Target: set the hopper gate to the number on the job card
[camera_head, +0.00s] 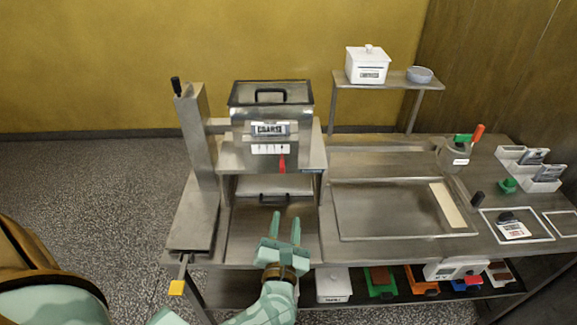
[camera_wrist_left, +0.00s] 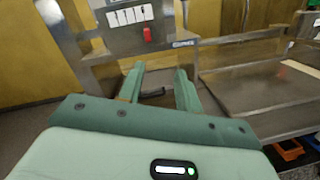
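The steel hopper (camera_head: 246,127) stands at the middle, with a label that seems to read COARSE. Below the label is a white scale strip (camera_head: 270,149) with small marks; it also shows in the left wrist view (camera_wrist_left: 130,16). The red gate lever (camera_head: 282,164) hangs at the strip's right end and shows in the wrist view (camera_wrist_left: 147,34). My left gripper (camera_head: 286,221) is open and empty, below and in front of the lever, not touching it. A printed card (camera_head: 514,230) lies in a white frame at the right; its number is too small to read. My right gripper is out of view.
A steel column with a black handle (camera_head: 176,86) stands left of the hopper. A wide tray (camera_head: 365,207) lies to the right. Several items fill the lower shelf.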

